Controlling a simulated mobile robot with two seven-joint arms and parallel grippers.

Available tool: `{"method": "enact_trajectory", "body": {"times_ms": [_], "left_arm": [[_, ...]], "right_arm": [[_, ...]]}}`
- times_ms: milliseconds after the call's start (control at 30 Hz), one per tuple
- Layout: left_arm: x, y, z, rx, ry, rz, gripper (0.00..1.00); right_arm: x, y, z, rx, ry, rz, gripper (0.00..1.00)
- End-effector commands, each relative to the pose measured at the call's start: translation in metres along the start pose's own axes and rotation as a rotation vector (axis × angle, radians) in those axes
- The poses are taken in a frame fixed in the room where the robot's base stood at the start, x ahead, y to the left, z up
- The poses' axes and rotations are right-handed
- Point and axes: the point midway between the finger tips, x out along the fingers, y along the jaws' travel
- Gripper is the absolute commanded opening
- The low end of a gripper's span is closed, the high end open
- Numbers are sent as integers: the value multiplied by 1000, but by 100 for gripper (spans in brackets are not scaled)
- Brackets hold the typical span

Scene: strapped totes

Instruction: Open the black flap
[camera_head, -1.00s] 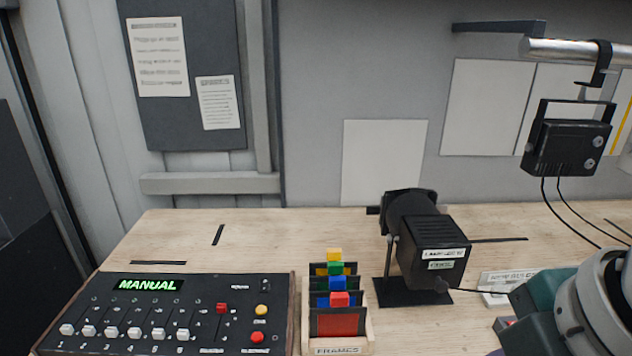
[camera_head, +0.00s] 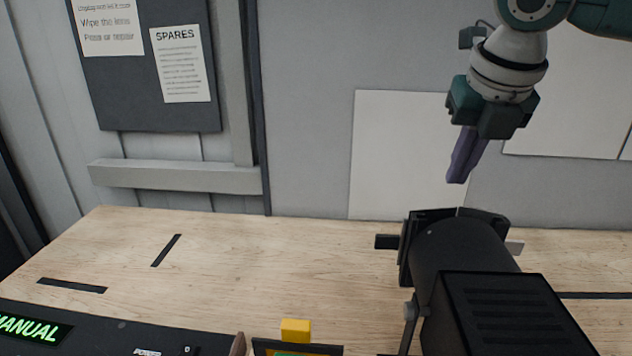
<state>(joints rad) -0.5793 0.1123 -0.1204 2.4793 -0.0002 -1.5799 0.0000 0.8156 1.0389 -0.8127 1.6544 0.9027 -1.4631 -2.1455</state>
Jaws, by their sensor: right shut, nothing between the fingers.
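A black stage lamp (camera_head: 465,258) stands on the bench at the lower right, its front turned toward the back wall. Black flap pieces (camera_head: 430,216) show around its front end. I cannot tell how far each flap is open. My right gripper (camera_head: 457,180) points down above the lamp's front end. Its purple fingers are shut and empty, and appear apart from the flaps. My left gripper is not in view.
A control panel (camera_head: 120,330) with a green MANUAL display is at the lower left. A frame rack with a yellow tab (camera_head: 296,330) stands left of the lamp. The grey wall (camera_head: 310,60) is behind.

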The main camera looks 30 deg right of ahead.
Motion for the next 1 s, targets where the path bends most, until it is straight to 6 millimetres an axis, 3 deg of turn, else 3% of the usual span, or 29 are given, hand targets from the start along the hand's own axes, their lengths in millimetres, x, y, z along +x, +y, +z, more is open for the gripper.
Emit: {"method": "enact_trajectory", "body": {"times_ms": [300,433,633,1000], "left_arm": [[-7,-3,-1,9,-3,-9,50],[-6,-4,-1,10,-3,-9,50],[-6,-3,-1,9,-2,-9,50],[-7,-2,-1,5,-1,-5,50]], "right_arm": [[58,0,-2,3,4,-1,0],[73,0,-1,2,2,-1,0],[83,0,-1,0,0,0,0],[83,0,-1,-1,0,0,0]]}}
